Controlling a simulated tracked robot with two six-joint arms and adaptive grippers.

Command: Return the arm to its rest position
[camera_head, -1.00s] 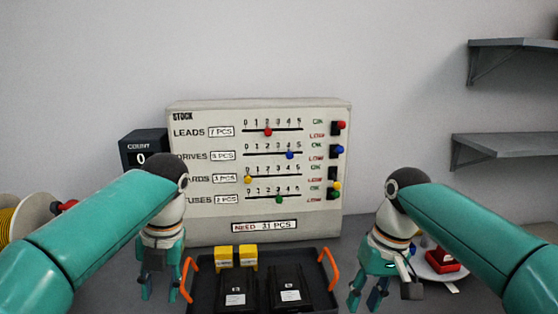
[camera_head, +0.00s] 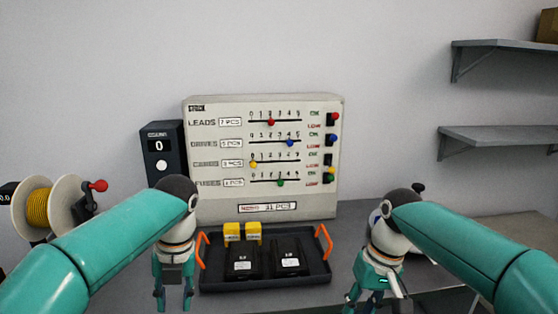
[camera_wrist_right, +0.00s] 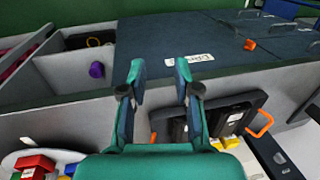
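My left gripper (camera_head: 174,298) hangs fingers-down in front of the left end of the black tray, its fingers apart and empty. My right gripper (camera_head: 362,300) hangs fingers-down to the right of the tray, low in the head view; its arm hides part of the table behind it. In the right wrist view, my right gripper (camera_wrist_right: 160,75) has two separated fingers with nothing between them.
A black tray (camera_head: 312,277) with orange handles holds black drives (camera_head: 288,262) and yellow blocks (camera_head: 232,230). Behind it stands the stock board (camera_head: 225,205). A counter (camera_head: 162,146) reads 0. A yellow spool (camera_head: 38,207) is left; shelves (camera_head: 500,133) are right.

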